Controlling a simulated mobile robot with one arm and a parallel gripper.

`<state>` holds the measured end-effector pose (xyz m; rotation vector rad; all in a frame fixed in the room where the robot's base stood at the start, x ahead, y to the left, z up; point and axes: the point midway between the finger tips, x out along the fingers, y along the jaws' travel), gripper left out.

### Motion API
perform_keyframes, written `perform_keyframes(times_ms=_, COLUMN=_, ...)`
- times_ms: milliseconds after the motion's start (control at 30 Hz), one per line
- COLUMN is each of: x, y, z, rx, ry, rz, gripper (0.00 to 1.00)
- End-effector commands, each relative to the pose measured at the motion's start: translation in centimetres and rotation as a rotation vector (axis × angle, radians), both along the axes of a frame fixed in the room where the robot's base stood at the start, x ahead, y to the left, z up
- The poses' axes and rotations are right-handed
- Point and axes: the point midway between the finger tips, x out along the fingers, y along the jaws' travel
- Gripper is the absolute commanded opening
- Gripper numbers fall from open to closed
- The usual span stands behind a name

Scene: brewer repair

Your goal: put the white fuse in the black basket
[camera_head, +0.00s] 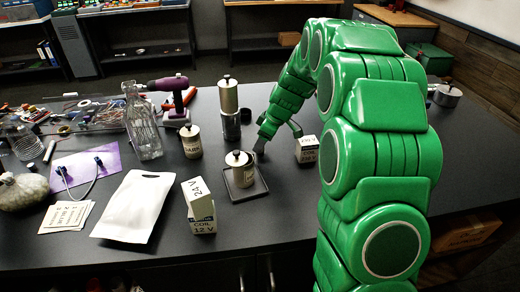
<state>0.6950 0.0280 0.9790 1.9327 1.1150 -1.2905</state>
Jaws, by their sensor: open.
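I cannot make out a white fuse or a black basket for certain. A small white rod (49,151) lies on the left of the counter; I cannot tell what it is. A shallow black square tray (262,188) stands mid-counter with a lidded, labelled canister (240,170) on it. My gripper (260,150) is low over the counter, just right of and behind that canister. It is open, its fingers are small in this view, and I see nothing between them. My green arm hides much of the right side.
A glass bottle (142,125), a drill (172,98), another canister (190,141) and a tall metal cylinder (228,95) stand behind. A white box (306,149) stands right of my gripper.

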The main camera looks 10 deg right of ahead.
Motion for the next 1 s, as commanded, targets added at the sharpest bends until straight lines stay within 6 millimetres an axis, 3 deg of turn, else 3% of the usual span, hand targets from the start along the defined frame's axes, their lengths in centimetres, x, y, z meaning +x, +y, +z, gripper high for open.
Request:
perform_keyframes(times_ms=200, x=0.5, y=0.8, z=-2.4, rx=0.001, ry=0.003, rz=0.000, gripper=0.61)
perform_keyframes(times_ms=467, x=0.6, y=0.9, z=-2.5, rx=0.001, ry=0.001, rz=-0.001, gripper=0.59)
perform_keyframes(times_ms=833, x=0.6, y=0.9, z=-2.5, rx=0.001, ry=0.001, rz=-0.001, gripper=0.02)
perform_keyframes(times_ms=1000, x=0.6, y=0.9, z=-2.5, rx=0.001, ry=0.001, rz=-0.001, gripper=0.00)
